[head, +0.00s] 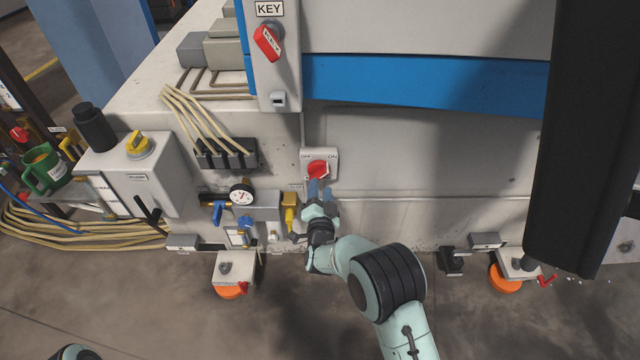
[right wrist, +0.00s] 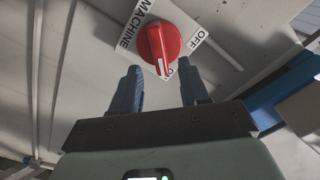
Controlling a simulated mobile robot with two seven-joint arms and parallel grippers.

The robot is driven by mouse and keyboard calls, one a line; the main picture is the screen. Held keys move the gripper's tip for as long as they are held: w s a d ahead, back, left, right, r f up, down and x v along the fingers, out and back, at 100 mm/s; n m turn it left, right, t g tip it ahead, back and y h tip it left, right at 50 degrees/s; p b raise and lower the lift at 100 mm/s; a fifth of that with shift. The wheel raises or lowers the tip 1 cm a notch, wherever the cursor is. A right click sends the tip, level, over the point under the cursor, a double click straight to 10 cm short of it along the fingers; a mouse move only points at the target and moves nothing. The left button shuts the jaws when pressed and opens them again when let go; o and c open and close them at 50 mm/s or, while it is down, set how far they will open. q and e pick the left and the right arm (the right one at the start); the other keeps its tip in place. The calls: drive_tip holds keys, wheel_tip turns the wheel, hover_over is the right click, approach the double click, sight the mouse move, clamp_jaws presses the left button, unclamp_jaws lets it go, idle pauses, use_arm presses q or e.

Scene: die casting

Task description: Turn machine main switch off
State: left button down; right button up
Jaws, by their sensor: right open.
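The main switch is a red rotary knob (head: 318,169) on a white plate (head: 331,154) marked OFF and ON, low on the machine's front. In the right wrist view the red knob (right wrist: 158,44) has its white mark pointing to ON, and the word MACHINE shows beside it. My right gripper (head: 320,187) is just below the knob in the head view. My left gripper is not in view.
A red KEY switch (head: 268,43) sits higher up. A pressure gauge (head: 242,194), a blue-handled valve (head: 218,212) and a yellow fitting (head: 290,205) are left of my right gripper. A dark vertical panel (head: 590,130) blocks the right side. The machine face right of the switch is clear.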

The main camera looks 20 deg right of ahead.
sight(320, 178)
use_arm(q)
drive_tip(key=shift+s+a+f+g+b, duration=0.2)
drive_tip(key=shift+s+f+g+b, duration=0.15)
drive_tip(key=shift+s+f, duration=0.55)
use_arm(e)
drive_tip(key=shift+x, duration=1.85)
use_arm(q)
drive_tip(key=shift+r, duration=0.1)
use_arm(e)
clamp_jaws()
